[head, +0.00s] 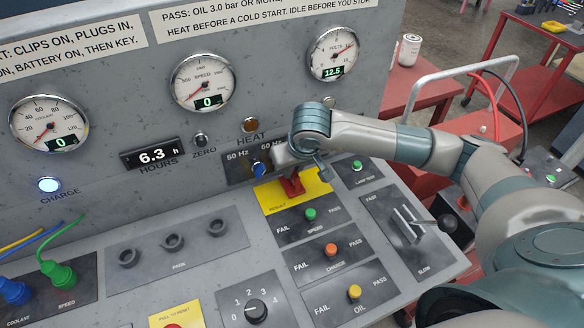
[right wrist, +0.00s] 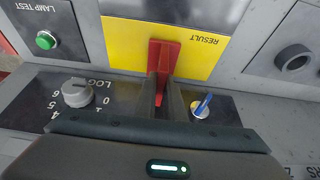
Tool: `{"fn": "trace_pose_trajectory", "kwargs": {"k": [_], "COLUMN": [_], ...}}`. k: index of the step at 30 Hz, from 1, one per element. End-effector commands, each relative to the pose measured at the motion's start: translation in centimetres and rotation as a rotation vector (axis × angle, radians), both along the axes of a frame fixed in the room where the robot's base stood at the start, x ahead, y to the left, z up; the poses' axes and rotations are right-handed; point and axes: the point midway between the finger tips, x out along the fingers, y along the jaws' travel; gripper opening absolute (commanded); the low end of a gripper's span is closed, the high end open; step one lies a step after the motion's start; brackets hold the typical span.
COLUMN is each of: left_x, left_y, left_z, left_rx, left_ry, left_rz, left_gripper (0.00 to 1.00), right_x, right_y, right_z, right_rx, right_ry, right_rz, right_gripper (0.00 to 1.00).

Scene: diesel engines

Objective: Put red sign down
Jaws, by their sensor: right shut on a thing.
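The red sign (head: 292,186) is at the yellow RESULT panel (head: 315,195) on the sloping console, near that panel's upper left part. My right gripper (head: 288,167) is shut on it from the upright panel's side. In the right wrist view the red sign (right wrist: 164,56) stands out from between the two dark fingers (right wrist: 168,97), with its top over the yellow panel (right wrist: 120,45). I cannot tell whether its underside touches the panel. The fingers hide part of it. My left gripper is not in view.
A blue-handled switch (head: 259,169) is close left of the gripper; in the wrist view a grey LOG knob (right wrist: 77,92) sits on the other side. Green (head: 310,214), orange (head: 330,249) and other buttons lie below the panel. Gauges (head: 203,82) line the upright face.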

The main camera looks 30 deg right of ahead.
Motion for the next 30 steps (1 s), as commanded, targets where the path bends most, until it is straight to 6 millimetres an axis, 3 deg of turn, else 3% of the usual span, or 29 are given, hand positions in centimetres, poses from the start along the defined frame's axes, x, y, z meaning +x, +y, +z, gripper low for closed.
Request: {"fn": "trace_pose_trajectory", "kwargs": {"k": [14,15,17,30], "left_x": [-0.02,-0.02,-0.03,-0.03], "left_y": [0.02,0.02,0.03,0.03], "left_z": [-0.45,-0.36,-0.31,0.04], "left_rx": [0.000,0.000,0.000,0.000], "left_ry": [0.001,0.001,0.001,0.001], "left_rz": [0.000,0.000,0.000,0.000], "left_gripper": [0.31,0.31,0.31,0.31], "right_x": [0.04,0.02,0.03,0.02], "right_y": [-0.01,-0.01,-0.01,-0.01], "right_z": [-0.62,-0.53,-0.49,-0.22], "right_rx": [0.000,0.000,0.000,0.000], "right_ry": [-0.002,-0.002,-0.002,-0.001], "right_rz": [0.000,0.000,0.000,0.000], "right_gripper": [0.00,0.14,0.28,0.28]}}
